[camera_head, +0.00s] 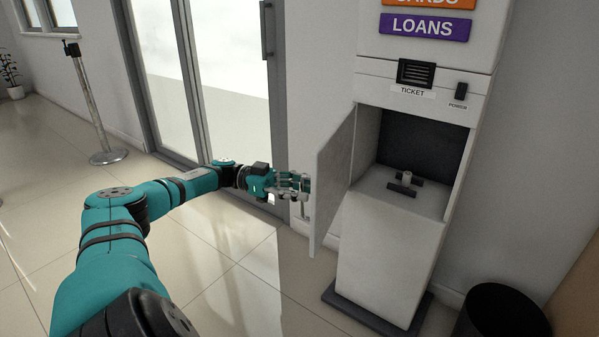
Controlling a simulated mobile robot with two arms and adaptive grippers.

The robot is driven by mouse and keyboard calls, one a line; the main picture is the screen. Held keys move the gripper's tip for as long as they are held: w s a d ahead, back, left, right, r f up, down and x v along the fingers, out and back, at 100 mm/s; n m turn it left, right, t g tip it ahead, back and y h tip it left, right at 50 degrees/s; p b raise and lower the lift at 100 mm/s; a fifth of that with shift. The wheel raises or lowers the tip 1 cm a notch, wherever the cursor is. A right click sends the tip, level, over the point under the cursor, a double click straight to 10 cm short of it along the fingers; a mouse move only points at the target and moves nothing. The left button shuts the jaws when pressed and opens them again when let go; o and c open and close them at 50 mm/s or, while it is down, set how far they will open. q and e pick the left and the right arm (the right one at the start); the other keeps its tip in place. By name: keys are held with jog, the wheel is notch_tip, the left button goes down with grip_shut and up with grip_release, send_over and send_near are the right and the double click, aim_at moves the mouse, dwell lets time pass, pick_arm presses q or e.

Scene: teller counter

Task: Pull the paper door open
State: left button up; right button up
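The paper door (332,178) is a light grey panel hinged on the left side of the white ticket machine (388,240). It stands swung outward, and the compartment (424,146) behind it is exposed, with a small roll holder (404,183) inside. My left gripper (306,190) is at the outer, left side of the door, beside a small handle (303,208). Its fingers are close to the door and handle; whether they touch or grip the handle is too small to tell. My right gripper is not in view.
A black bin (500,312) stands at the lower right of the machine. Glass doors (205,75) are behind my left arm. A barrier post (92,100) stands at the left. The tiled floor left of the machine is clear.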

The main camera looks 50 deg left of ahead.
pick_arm(q)
jog(key=v, duration=1.2)
jog(key=shift+a, duration=0.15)
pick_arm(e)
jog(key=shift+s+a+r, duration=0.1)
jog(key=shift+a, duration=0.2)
pick_arm(q)
jog(key=shift+s+f, duration=0.1)
